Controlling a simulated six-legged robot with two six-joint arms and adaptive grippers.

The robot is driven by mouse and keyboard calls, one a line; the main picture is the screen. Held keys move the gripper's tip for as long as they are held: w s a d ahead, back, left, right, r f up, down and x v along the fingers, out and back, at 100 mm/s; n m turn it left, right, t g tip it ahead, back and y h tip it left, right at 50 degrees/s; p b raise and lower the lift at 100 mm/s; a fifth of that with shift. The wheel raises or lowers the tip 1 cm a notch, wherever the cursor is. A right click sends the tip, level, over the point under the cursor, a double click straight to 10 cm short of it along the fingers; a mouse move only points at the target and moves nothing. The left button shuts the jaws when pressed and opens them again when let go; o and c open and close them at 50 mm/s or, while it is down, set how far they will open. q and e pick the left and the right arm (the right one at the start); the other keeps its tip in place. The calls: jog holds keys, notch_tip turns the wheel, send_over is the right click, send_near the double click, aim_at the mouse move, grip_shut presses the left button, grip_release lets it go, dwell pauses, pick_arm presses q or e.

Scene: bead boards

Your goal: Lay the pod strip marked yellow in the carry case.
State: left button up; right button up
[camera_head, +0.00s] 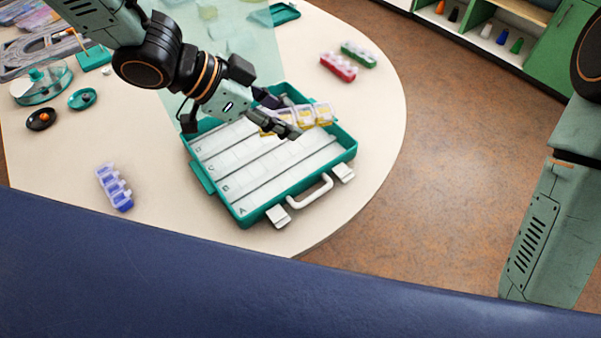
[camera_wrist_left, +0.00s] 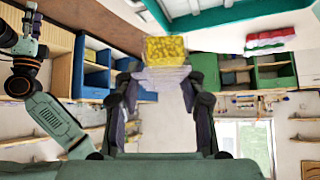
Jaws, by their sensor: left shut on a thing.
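The pod strip with yellow (camera_head: 314,114) has clear lids and yellow contents. My left gripper (camera_head: 281,115) is shut on it, and its fingers partly hide it. In the left wrist view the yellow end of the strip (camera_wrist_left: 166,50) shows between the two fingertips (camera_wrist_left: 160,82). The open teal carry case (camera_head: 224,205) lies on the table with white lettered rows; no strip shows in the nearer ones. The held strip is over the far right part of the case; I cannot tell whether it touches the case floor. My right gripper is out of view.
A blue pod strip (camera_head: 115,187) lies left of the case. Red (camera_head: 338,67) and green (camera_head: 358,54) strips lie beyond it. Small round dishes (camera_head: 82,99) are at far left. Table is clear between the blue strip and case.

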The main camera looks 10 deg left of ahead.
pick_arm(q)
jog(key=shift+s+f+b, duration=0.2)
jog(key=shift+f+b, duration=0.2)
jog(key=shift+f, duration=0.2)
jog(key=shift+s+f+b, duration=0.15)
jog(key=shift+f+b, duration=0.25)
jog(key=shift+f, duration=0.2)
jog(key=f+b, duration=0.1)
jog(key=f, duration=0.1)
jog(key=f+b, duration=0.1)
jog(key=f, duration=0.2)
jog(key=a+f+b, duration=0.1)
jog(key=f+b, duration=0.1)
jog(key=shift+f, duration=0.3)
jog(key=shift+w+f, duration=0.1)
jog(key=shift+w, duration=0.15)
jog(key=shift+w+d, duration=0.1)
jog(key=shift+d, duration=0.15)
jog(key=shift+s, duration=0.3)
jog(key=shift+w+f, duration=0.1)
jog(key=shift+f, duration=0.2)
jog(key=o, duration=1)
jog(key=shift+w+f, duration=0.1)
jog(key=shift+w, duration=0.05)
jog(key=o, duration=0.3)
jog(key=shift+s, duration=0.25)
